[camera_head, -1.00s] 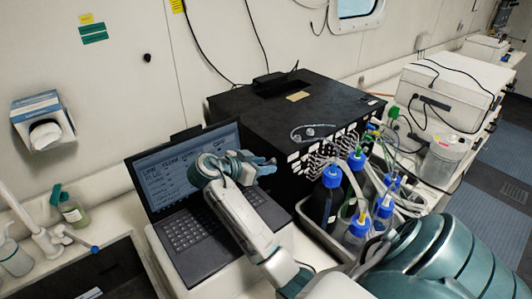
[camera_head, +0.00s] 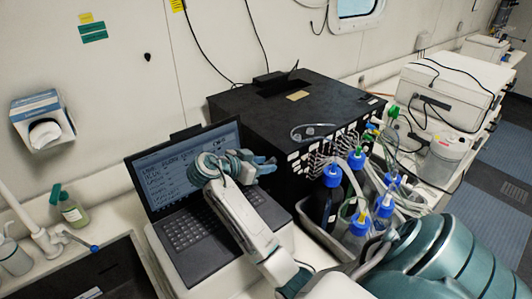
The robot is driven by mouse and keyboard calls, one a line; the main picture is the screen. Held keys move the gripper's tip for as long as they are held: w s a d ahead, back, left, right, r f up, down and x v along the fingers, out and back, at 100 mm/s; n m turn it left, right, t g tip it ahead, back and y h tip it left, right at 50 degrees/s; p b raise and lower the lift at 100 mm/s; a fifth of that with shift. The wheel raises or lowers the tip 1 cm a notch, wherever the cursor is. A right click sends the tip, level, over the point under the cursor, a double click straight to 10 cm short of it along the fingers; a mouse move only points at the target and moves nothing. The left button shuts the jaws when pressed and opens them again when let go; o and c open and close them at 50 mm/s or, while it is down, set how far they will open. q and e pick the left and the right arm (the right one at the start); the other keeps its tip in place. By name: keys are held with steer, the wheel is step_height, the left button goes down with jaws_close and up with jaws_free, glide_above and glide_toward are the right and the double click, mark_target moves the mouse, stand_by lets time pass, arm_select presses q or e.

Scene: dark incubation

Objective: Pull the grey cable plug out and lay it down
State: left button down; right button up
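My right gripper (camera_head: 262,166) is in front of the laptop screen, over the back of the keyboard. Its teal fingers point right, toward the black box (camera_head: 265,112). The fingers are small and overlap, so I cannot tell whether they are open or shut, and I see nothing held in them. The front panel of the box carries rows of ports with many thin cables and tubes (camera_head: 326,150). A thin looped line (camera_head: 312,131) lies at the top front edge of the box. I cannot make out the grey cable plug for certain. My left gripper is out of view.
An open laptop (camera_head: 187,240) stands below my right arm. Blue-capped bottles (camera_head: 356,235) stand in a grey tray right of it, close to my arm. A sink (camera_head: 110,275) is at lower left. White equipment (camera_head: 450,92) and a clear container (camera_head: 444,158) are at right.

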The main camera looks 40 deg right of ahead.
stand_by(0.5)
jaws_close()
steer(key=shift+a, duration=0.1)
steer(key=shift+w+a, duration=0.15)
steer(key=shift+a, duration=1.3)
steer(key=shift+w+a, duration=0.15)
steer(key=shift+a, duration=1.3)
